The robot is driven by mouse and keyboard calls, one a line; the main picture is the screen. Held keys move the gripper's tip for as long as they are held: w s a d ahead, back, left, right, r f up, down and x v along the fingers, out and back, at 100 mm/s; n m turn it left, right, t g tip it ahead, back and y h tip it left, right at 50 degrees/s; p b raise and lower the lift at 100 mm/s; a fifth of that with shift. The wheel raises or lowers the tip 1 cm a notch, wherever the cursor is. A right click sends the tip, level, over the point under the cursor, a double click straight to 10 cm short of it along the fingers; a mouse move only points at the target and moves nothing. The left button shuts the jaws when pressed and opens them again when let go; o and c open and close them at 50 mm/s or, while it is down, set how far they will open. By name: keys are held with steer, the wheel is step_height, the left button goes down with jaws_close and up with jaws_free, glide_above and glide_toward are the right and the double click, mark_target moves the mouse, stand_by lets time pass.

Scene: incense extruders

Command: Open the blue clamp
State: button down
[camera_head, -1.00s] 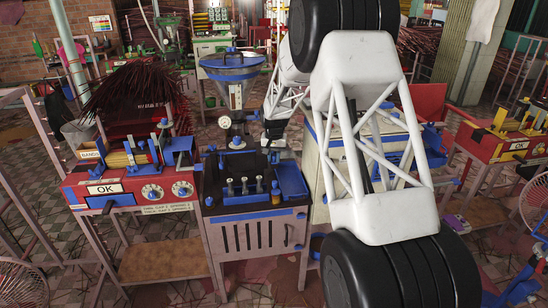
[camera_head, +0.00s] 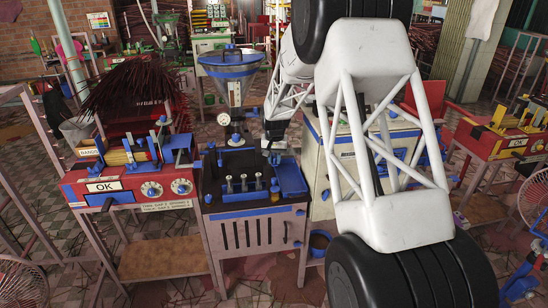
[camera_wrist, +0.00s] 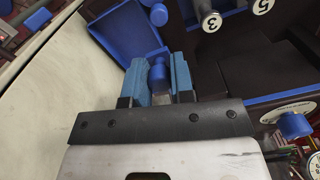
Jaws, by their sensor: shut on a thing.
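My gripper (camera_wrist: 159,78) has two light-blue fingers closed around a short dark-blue cylindrical knob, which I take to be part of the blue clamp (camera_wrist: 158,73). The knob stands between the fingertips in the wrist view; the rest of the clamp is hidden by the gripper. In the head view my gripper (camera_head: 274,153) reaches down to the back right of the dark-topped extruder machine (camera_head: 255,235), just behind its blue tray (camera_head: 290,180). The clamp is too small and covered to make out there.
The blue tray (camera_wrist: 118,38) lies just beyond the left finger in the wrist view. Several metal plungers (camera_head: 244,183) stand on the machine top, with a gauge (camera_head: 225,120) behind. A red machine (camera_head: 130,188) adjoins on the left. A pale cabinet (camera_head: 318,165) stands close on the right.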

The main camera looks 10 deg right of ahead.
steer(key=c, duration=1)
jaws_free()
steer(key=shift+r, duration=0.15)
step_height(320, 180, up, 7)
steer(key=shift+r, duration=0.3)
steer(key=shift+s, duration=0.1)
